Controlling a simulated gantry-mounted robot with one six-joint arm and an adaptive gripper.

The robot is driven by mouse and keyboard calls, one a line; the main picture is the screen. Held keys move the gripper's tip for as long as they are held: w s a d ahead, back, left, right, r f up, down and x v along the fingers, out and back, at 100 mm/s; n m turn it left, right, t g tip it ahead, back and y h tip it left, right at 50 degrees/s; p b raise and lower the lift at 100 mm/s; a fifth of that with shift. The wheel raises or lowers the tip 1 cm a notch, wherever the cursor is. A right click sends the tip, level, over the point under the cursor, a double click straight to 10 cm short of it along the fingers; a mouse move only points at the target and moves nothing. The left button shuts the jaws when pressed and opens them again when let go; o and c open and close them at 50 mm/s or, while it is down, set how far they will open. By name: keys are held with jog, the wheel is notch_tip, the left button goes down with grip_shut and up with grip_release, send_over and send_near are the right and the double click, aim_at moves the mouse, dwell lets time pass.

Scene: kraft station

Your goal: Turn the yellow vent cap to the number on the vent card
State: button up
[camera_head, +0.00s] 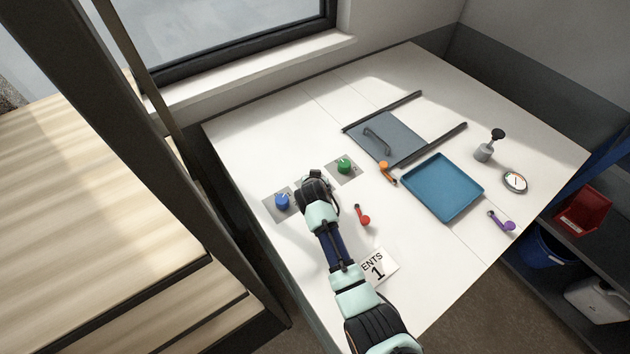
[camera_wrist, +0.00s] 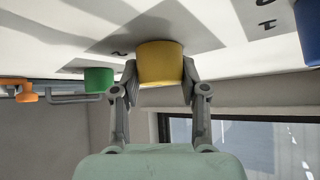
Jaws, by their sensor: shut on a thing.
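The yellow vent cap (camera_wrist: 160,62) sits on its grey plate (camera_wrist: 190,30) in the wrist view, between the green and blue caps. My gripper (camera_wrist: 160,75) is shut on the yellow cap, one finger on each side. In the head view my arm and gripper (camera_head: 312,182) hide the yellow cap. The vent card (camera_head: 376,268) lies on the table beside my arm. It reads "1" under partly covered lettering ending in "ENTS". A number that looks like 2 shows left of the yellow cap in the wrist view; where its pointer aims is hidden.
A blue cap (camera_head: 282,201) and a green cap (camera_head: 345,166) flank my gripper. A red handle (camera_head: 362,214) and an orange handle (camera_head: 387,172) lie to the right. A blue tray (camera_head: 443,187), a grey sliding panel (camera_head: 385,137) and a gauge (camera_head: 514,181) are farther right.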

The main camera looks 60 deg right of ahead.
jog(key=shift+f+m+g+h+b, duration=0.1)
jog(key=shift+m+g+h+b, duration=0.2)
jog(key=shift+m+g+b, duration=0.55)
jog(key=shift+m, duration=0.25)
jog(key=o, duration=1.1)
jog(key=shift+o, duration=0.2)
jog(key=shift+a, duration=0.1)
jog(key=v, duration=1.2)
